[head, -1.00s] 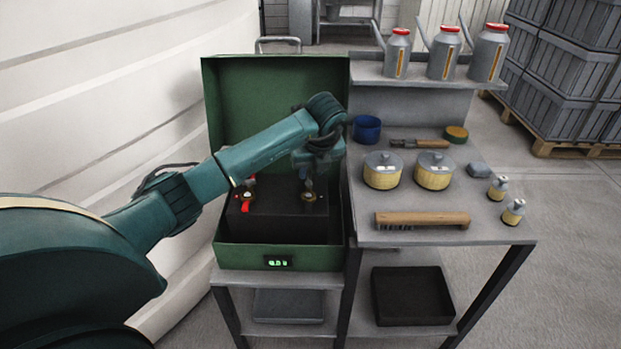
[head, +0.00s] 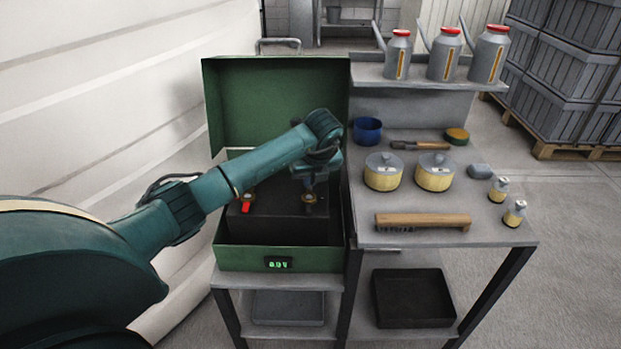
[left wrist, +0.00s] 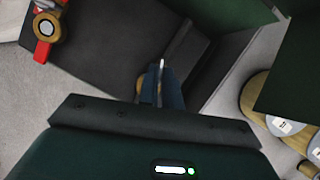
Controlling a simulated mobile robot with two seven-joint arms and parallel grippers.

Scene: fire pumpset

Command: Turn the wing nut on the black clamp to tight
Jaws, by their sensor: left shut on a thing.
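A dark battery block (head: 275,222) stands in the open green case (head: 285,257). The black clamp (head: 309,207) is on its right terminal, brass-coloured and partly hidden by my gripper. A red clamp (head: 247,203) is on the left terminal; it also shows in the left wrist view (left wrist: 44,48). My left gripper (head: 309,187) points down over the black clamp. In the left wrist view its fingers (left wrist: 160,82) are shut on the wing nut, with a thin light edge showing between them. The fingers hide most of the nut, so its turn angle cannot be told. My right gripper is not in view.
The raised case lid (head: 275,100) stands behind my wrist, and the case's right wall is close beside it. The grey bench (head: 490,235) on the right holds yellow pots, a brush (head: 422,220) and a blue cup (head: 367,130).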

